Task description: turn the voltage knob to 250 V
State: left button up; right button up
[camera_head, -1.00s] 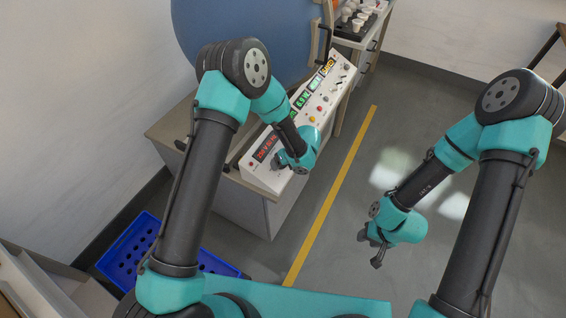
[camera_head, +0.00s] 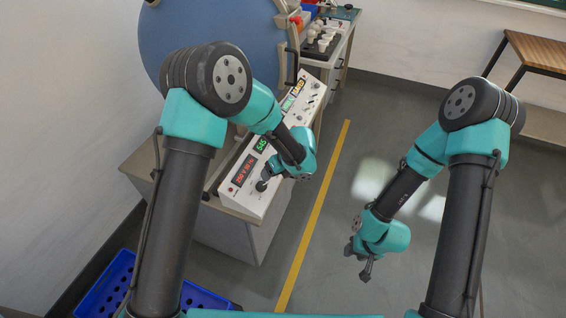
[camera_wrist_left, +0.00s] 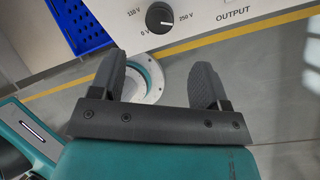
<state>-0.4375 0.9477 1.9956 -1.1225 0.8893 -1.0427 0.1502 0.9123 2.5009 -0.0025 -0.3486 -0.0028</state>
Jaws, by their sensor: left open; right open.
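The voltage knob (camera_wrist_left: 159,17) is a round black dial on the white panel (camera_wrist_left: 215,18) in the left wrist view. My right gripper (camera_head: 359,262) is open and empty over the floor.
The console has a lit red display (camera_head: 243,172) and a green one (camera_head: 261,145). A large blue disc (camera_head: 200,30) stands behind it. A blue crate (camera_head: 106,287) is on the floor at lower left. Open floor lies right of the yellow line (camera_head: 313,210).

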pick_arm(q)
jog(key=v, duration=0.6)
jog(key=shift+d+r, duration=0.2)
jog(key=shift+r, duration=0.15)
jog(key=shift+a+f, duration=0.1)
jog(key=s+a+f+n+h, duration=0.9)
jog(key=s+a+f+n, duration=1)
jog(key=n, duration=1.1)
jog(key=s+a, duration=0.1)
jog(key=s, duration=0.1)
jog(key=shift+s+a+f+g, duration=0.15)
jog(key=shift+s+a+g, duration=0.1)
jog(key=shift+s+g, duration=0.05)
